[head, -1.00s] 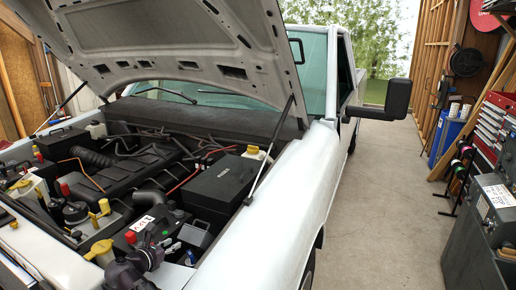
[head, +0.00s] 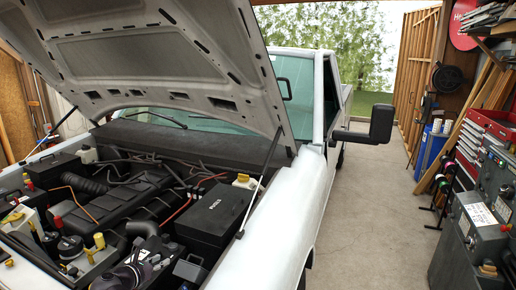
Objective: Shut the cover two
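A large black box (head: 212,212) with white lettering on its lid sits at the right side of the engine bay, and its lid looks shut. A second black box (head: 52,168) stands at the far left of the bay. A small grey-black box (head: 192,268) sits in front of the large one. No mark tells me which lid is cover two. My gripper (head: 145,266) is dark and low in the view, over the front of the bay, left of the small box. Its fingers blend into the dark parts, so I cannot tell whether it is open.
The raised hood (head: 150,60) hangs over the bay, held by a strut (head: 258,185) on the right. The white fender (head: 280,215) borders the bay. A side mirror (head: 382,122) sticks out. The concrete floor (head: 375,215) is clear up to the tool cabinets (head: 480,235).

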